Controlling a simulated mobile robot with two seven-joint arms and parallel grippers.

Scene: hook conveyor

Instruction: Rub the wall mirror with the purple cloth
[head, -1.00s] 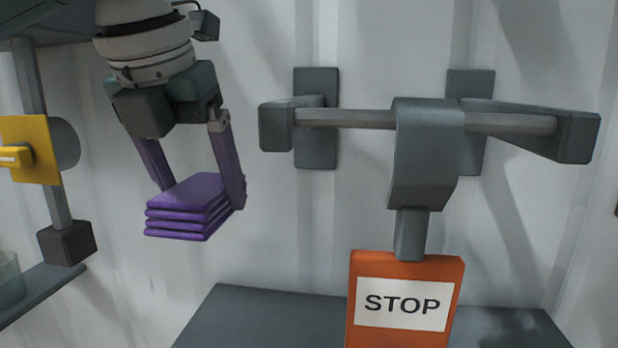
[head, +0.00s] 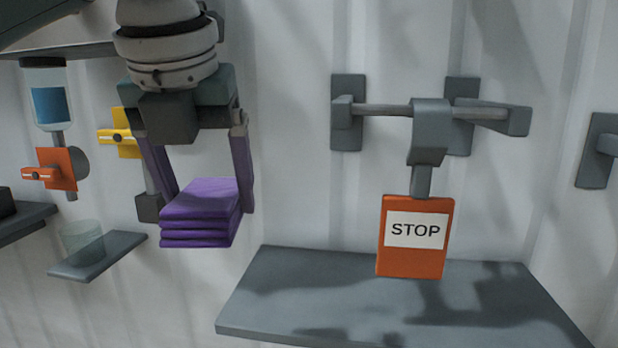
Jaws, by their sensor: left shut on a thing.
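The purple cloth (head: 200,214) is a folded stack of several layers. My left gripper (head: 205,195) points down and is shut on the cloth, with one purple finger on each side of it. The cloth hangs in the air in front of the white wall, left of the middle of the head view. No mirror shows in this view. My right gripper is not in view.
An orange STOP sign (head: 412,262) hangs from a grey bar (head: 385,110) above a grey shelf (head: 300,290). At left are a bottle (head: 45,85), an orange valve (head: 57,168), a yellow valve (head: 122,132) and a glass (head: 84,240) on a small shelf (head: 115,256).

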